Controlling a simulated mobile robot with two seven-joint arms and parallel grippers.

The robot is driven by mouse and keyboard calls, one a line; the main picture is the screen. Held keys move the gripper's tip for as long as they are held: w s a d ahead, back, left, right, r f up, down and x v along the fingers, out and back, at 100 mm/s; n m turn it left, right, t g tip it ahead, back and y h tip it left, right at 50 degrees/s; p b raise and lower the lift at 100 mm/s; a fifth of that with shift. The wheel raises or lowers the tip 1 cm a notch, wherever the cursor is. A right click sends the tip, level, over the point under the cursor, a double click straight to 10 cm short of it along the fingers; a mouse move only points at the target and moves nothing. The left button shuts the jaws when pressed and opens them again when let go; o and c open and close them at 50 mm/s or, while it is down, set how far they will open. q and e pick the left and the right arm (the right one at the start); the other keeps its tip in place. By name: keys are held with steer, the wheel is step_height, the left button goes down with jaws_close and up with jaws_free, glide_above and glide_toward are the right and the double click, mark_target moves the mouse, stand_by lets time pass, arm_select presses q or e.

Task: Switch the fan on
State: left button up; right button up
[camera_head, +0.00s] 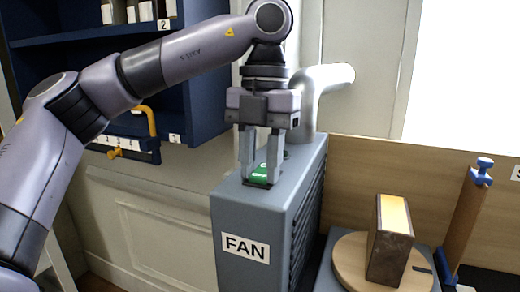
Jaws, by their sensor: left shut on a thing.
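The fan (240,215) is a grey-blue box with a white "FAN" label on its front and dark slats along its right side. A green switch (261,173) sits on its top, near the front. My left gripper (260,182) points straight down over the fan's top, with one finger on each side of the green switch, shut on it. The fingers hide part of the switch, so its exact position is hard to tell. My right gripper is not in view.
A pale duct (312,95) rises from the fan's top behind my gripper. A round wooden turntable (350,262) with an upright block (390,245) stands to the right, beside a post with a blue knob (483,166). A blue shelf (60,75) stands at the back left.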

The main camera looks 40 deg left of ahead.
arm_select(q)
steer(key=g+p, duration=0.1)
steer(key=p, duration=0.2)
steer(key=shift+w+r+g, duration=0.2)
steer(key=shift+r+g, duration=0.2)
steer(key=shift+w+a+f+g+h+p, duration=0.1)
steer(key=shift+w+f+g+h+p, duration=0.1)
steer(key=shift+g+h+p, duration=0.5)
steer(key=shift+y, duration=0.3)
steer(key=o, duration=1.1)
steer(key=shift+c, duration=0.2)
steer(key=shift+v, duration=3.5)
